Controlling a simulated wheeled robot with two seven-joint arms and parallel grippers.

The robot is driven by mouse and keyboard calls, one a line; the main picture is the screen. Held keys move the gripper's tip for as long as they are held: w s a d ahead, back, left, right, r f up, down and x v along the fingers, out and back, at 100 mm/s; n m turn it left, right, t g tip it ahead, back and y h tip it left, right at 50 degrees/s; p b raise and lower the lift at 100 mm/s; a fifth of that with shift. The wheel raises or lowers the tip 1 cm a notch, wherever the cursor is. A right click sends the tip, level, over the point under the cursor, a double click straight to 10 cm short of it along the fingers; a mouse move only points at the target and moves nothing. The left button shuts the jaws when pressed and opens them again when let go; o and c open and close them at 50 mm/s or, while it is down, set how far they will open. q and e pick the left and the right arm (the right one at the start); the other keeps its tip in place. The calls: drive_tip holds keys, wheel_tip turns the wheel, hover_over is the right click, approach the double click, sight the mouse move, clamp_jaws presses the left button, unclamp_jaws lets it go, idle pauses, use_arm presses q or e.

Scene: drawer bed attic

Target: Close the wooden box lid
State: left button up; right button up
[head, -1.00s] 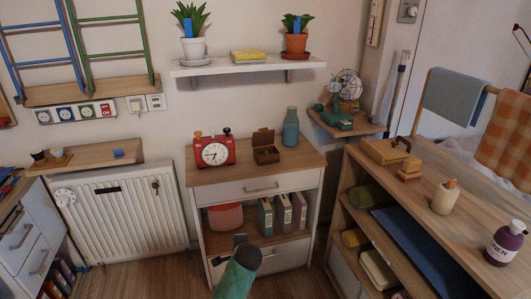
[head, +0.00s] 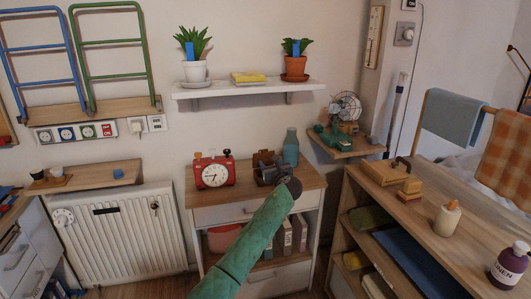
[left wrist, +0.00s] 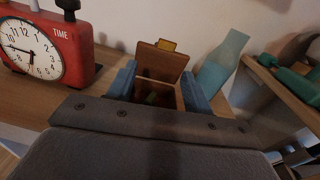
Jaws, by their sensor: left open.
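The small wooden box (left wrist: 160,93) stands on top of the white drawer cabinet, and its lid (left wrist: 155,60) is tilted up at the back. In the head view the raised lid (head: 263,157) shows behind my left gripper (head: 270,172), which hides most of the box. In the left wrist view the blue fingers of my left gripper (left wrist: 160,88) are apart, one on each side of the box. Something green lies inside the box. I cannot tell whether the fingers touch the box. My right gripper is not in view.
A red clock (head: 214,172) stands left of the box on the cabinet top (head: 235,187). A blue-green bottle (head: 291,147) stands close behind on the right. A white shelf (head: 248,89) with plants hangs above. A wooden shelf unit (head: 430,205) stands to the right.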

sight(265, 150)
use_arm(q)
drive_tip(key=shift+m, duration=0.3)
drive_tip(key=shift+d+r+x, duration=0.15)
drive_tip(key=shift+r+x, duration=0.15)
drive_tip(key=shift+x, duration=1.15)
drive_tip(key=shift+d+r+x, duration=0.1)
drive_tip(key=shift+r+x, duration=0.2)
drive_tip(key=shift+x, duration=1.1)
drive_tip(key=shift+d+r+x, duration=0.15)
drive_tip(key=shift+r+x, duration=0.1)
drive_tip(key=shift+x, duration=1.2)
drive_tip(key=shift+w, duration=0.15)
clamp_jaws()
